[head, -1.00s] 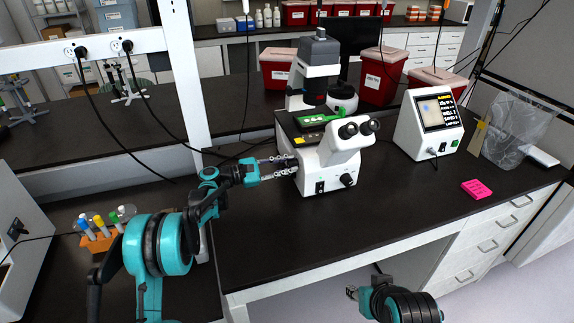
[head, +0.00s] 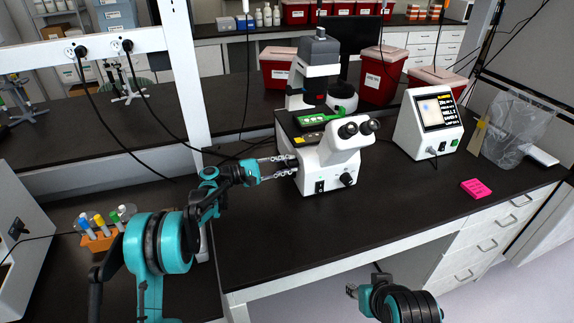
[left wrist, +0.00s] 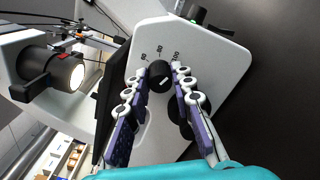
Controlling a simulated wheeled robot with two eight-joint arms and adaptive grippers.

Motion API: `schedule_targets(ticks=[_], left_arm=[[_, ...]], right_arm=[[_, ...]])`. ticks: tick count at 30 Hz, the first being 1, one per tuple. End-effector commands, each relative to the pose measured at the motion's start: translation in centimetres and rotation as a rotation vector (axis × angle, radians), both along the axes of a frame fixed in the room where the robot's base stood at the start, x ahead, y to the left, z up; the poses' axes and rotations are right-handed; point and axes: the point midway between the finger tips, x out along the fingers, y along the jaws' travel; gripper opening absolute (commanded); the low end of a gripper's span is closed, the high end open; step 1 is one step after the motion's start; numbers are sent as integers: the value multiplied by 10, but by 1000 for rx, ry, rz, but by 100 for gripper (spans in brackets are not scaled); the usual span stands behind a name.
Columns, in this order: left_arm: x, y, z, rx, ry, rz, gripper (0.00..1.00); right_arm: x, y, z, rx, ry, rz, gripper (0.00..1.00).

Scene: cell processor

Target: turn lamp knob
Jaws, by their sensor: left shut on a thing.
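A white microscope (head: 318,182) stands on the black bench in the head view. In the left wrist view, its side panel (left wrist: 215,62) carries a round black knob (left wrist: 160,76) with a short white mark and a printed number scale beside it. My left gripper (head: 294,165) reaches the microscope's left side. In the left wrist view, my left gripper's fingers (left wrist: 163,74) lie on both sides of the knob and are shut on it.
A lit lamp (left wrist: 66,74) shows in the left wrist view. A white monitor box (head: 414,139) and a pink rack (head: 476,188) stand to the right. An orange tube rack (head: 97,242) is at the left. The bench in front of the microscope is clear.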

Motion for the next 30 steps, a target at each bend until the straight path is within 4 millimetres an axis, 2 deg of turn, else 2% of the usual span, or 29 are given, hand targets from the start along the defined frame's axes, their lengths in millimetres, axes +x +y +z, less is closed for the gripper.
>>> schedule_targets(ticks=[8,9,11,20,23,26,30], left_arm=[[0,0,-1,2,0,-1,0],[0,0,-1,2,0,-1,29],[0,0,-1,1,-1,-1,44],[0,0,0,1,0,-1,44],[-2,6,0,1,0,1,44],[-6,21,0,1,0,3,44],[-15,50,0,0,0,4,44]], right_arm=[[0,0,0,0,0,0,40],[0,0,0,0,0,0,40],[0,0,0,0,0,0,40],[0,0,0,0,0,0,40],[0,0,0,0,0,0,40],[0,0,0,0,0,0,40],[0,0,0,0,0,0,40]])
